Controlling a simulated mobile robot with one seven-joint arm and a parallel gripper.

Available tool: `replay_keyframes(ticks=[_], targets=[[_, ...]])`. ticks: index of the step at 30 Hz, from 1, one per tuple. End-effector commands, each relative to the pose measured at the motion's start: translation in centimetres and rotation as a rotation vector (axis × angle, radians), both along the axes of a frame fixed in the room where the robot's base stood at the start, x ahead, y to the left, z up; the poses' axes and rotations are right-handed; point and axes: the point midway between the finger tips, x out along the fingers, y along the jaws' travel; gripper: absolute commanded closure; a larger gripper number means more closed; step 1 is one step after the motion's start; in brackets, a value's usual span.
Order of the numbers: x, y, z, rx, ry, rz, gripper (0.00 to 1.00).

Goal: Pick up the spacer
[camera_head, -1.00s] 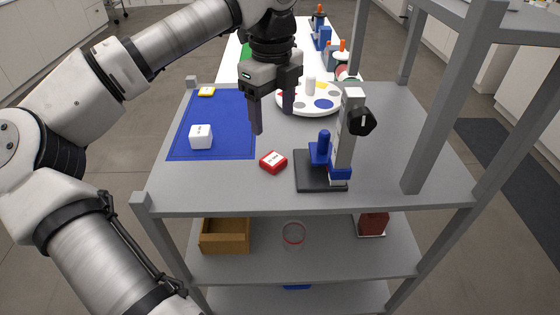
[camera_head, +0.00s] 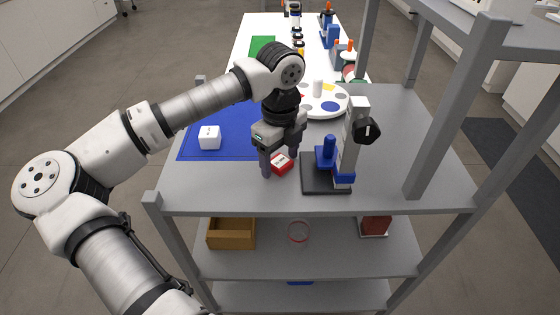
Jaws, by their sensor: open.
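A small red block (camera_head: 282,165) with a white label on top lies on the grey upper shelf of the cart, left of the microscope-like stand. A white cube (camera_head: 209,138) with small print sits on the blue mat. The print is too small to read, so no label tells me which piece is the spacer. My gripper (camera_head: 280,162) is open and points down at the red block. One finger is at the block's left, the other at its upper right. Whether the fingers touch it I cannot tell. The gripper partly covers the mat's right edge.
The stand (camera_head: 349,150) on its dark base (camera_head: 318,183) is close to the right of the red block. A round white palette (camera_head: 335,112) lies behind. Grey posts (camera_head: 455,110) rise at the right. The shelf's front strip (camera_head: 230,200) is clear.

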Motion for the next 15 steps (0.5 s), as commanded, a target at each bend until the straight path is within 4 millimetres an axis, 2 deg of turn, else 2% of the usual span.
replay_keyframes(ticks=[2,15], targets=[[0.01,0.01,0.00,0.000,0.000,0.000,0.34],[0.01,0.01,0.07,0.000,0.000,0.000,0.88]])
